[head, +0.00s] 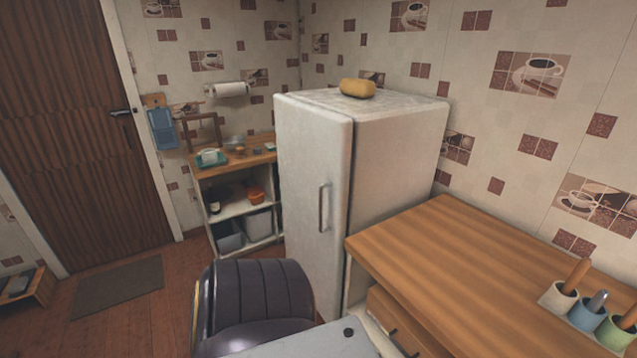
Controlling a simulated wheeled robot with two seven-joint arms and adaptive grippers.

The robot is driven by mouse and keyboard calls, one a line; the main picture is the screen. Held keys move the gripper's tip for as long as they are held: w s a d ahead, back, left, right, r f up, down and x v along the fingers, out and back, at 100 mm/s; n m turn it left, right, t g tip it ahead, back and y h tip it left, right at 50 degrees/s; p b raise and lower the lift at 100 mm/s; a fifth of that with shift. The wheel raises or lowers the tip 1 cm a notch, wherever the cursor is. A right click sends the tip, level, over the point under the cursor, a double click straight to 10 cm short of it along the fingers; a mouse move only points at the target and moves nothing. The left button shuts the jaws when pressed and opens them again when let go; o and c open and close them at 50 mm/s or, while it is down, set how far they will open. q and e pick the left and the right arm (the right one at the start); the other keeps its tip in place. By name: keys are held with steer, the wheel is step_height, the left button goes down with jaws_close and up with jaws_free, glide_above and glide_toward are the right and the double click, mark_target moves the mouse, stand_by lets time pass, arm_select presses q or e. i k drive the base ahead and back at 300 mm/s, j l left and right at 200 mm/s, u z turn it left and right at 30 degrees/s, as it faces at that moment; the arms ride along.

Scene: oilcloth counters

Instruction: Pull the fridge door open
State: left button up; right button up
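The white fridge (395,145) stands against the tiled wall, right of the picture's middle. Its door (308,160) faces left and looks shut. A vertical metal handle (323,208) sits on the door near its right edge. The bottom of the fridge is hidden behind a dark chair and the counter. Neither of my grippers is in the head view.
A dark padded chair (262,300) stands in front of the fridge door's lower part. A wooden counter (470,265) adjoins the fridge on the right, with utensil cups (585,315). An open shelf (240,207) stands behind. The floor (185,280) at left is mostly clear.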

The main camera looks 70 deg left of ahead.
mark_target(313, 143)
steer(key=u, duration=2.4)
